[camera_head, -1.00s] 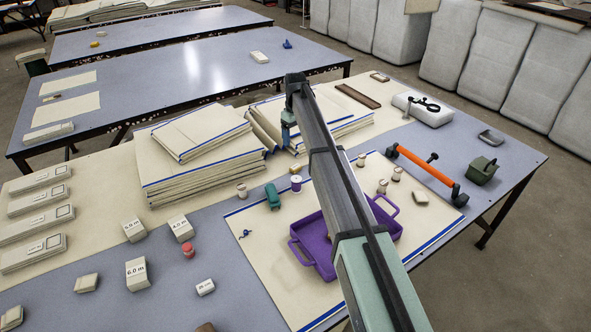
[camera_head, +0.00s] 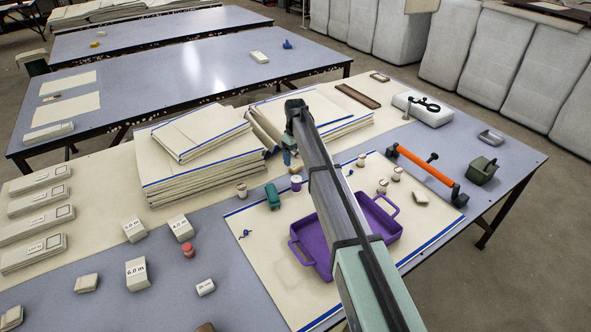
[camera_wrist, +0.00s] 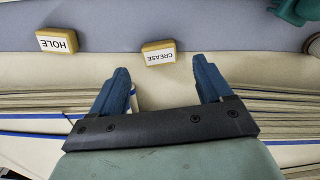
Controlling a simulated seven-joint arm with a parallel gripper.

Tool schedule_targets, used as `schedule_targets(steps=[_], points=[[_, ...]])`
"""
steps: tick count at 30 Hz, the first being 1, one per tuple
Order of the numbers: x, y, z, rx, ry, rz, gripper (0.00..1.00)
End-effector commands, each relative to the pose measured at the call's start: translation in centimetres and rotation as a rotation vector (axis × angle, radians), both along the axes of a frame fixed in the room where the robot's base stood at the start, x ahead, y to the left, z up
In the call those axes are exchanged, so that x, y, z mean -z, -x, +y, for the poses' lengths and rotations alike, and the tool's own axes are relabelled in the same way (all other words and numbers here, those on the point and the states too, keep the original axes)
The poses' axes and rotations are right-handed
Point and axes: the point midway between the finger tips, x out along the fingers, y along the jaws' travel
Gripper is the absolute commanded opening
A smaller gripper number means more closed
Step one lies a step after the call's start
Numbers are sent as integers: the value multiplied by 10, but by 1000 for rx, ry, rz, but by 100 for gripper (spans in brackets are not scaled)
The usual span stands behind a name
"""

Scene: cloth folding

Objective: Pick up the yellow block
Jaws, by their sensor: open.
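Two small yellow blocks with white labelled faces show in the wrist view. One reads CREASE (camera_wrist: 158,53) and lies just beyond the gap between the fingers. The other reads HOLE (camera_wrist: 58,41) and lies further left. In the head view a small yellowish block (camera_head: 296,169) shows just below the fingertips, partly hidden by my arm; I cannot tell which of the two it is. My gripper (camera_wrist: 164,80) is open with blue fingers apart and nothing between them. In the head view the gripper (camera_head: 287,157) points down beside the stacked cloth.
Stacked cream cloths (camera_head: 200,165) stand left of my gripper, with more cloth behind it. A green object (camera_head: 272,196), a purple spool (camera_head: 296,183) and a purple tray (camera_head: 315,246) are nearby. Several labelled white blocks lie on the left, with bare table between them.

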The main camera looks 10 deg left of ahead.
Motion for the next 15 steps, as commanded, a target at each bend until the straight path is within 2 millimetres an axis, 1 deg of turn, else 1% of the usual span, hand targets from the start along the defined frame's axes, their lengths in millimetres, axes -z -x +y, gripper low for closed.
schedule_targets(steps=[9, 12, 15], points=[[40, 0, -1, 0, 1, 1, 79], [45, 0, -1, 0, 1, 1, 79], [45, 0, -1, 0, 0, 0, 79]])
